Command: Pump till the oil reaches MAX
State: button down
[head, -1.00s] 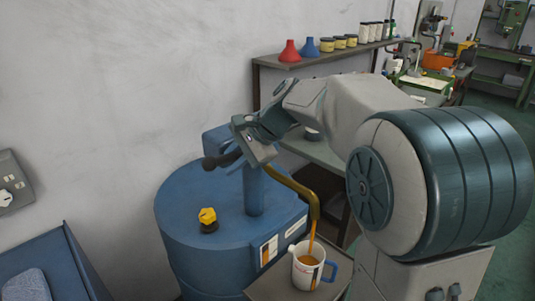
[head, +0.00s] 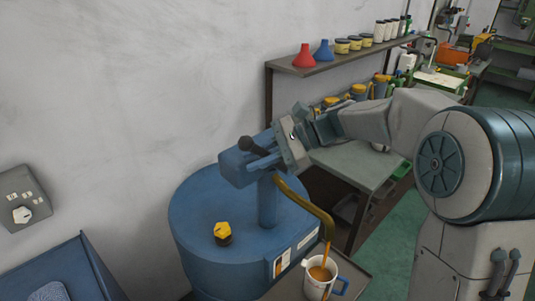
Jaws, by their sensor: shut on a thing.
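A blue drum (head: 190,232) carries a hand pump with a blue column and pump head (head: 236,170). A dark ball knob (head: 250,146) ends the pump lever. My gripper (head: 284,147) is shut on the lever beside the knob, above the drum; its fingers hide most of the lever. A curved brass spout (head: 318,209) reaches right from the pump. A stream of amber oil (head: 325,252) falls from it into a white jug (head: 314,291) with a blue handle. Oil shows inside below the rim. The jug's MAX mark cannot be read.
The jug stands on a small grey tray (head: 358,276) by the drum. A yellow knob (head: 223,229) sits on the drum lid. A wall shelf (head: 290,68) holds funnels and jars. A grey bench (head: 365,168) stands behind. A blue bin (head: 75,262) is at lower left.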

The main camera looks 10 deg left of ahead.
jog(key=shift+w+r, duration=0.1)
dwell(0.3)
jog(key=c, duration=1.3)
grip_release()
jog(key=shift+d, duration=0.1)
jog(key=b+v, duration=0.1)
jog(key=v, duration=1.2)
jog(key=shift+w+d+b, duration=0.2)
jog(key=shift+d+b, duration=0.1)
